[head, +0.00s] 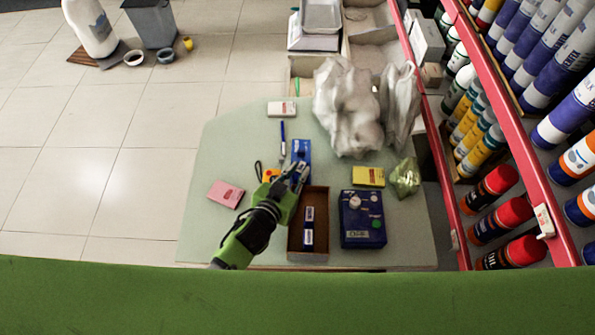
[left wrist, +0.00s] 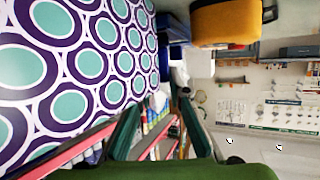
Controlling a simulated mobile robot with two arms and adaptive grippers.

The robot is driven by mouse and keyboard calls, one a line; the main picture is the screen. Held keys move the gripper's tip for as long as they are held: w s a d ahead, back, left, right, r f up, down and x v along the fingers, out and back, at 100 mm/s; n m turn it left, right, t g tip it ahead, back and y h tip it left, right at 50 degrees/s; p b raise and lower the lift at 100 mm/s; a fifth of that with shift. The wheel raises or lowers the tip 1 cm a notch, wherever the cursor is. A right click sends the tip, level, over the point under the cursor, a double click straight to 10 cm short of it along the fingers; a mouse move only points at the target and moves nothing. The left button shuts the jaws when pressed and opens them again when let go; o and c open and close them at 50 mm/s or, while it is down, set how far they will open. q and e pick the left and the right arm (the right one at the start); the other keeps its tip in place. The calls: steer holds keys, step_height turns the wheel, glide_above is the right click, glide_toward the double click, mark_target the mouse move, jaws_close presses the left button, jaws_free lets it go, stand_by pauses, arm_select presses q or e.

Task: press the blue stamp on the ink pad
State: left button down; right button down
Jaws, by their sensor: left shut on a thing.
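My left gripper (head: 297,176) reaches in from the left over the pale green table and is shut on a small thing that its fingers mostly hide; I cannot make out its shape. A flat blue item (head: 301,151), which looks like the ink pad, lies just beyond the fingertips. Its near end is hidden by the gripper, and I cannot tell whether the held thing touches it. The left wrist view does not clearly show the held thing. My right gripper is in neither view.
A brown open box (head: 294,238) holding small blue-and-white items stands right of my left wrist. A dark blue device (head: 362,219), a yellow box (head: 368,177) and plastic bags (head: 347,105) are farther right. A pink pad (head: 226,194) lies left. A pen (head: 283,141) lies beyond the orange-yellow item (head: 270,175).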

arm_select(q)
steer(key=shift+s+f, duration=0.15)
steer(key=shift+f, duration=0.15)
stand_by(0.6)
step_height(320, 180, up, 6)
steer(key=p, duration=0.6)
steer(key=shift+r, duration=0.15)
stand_by(0.5)
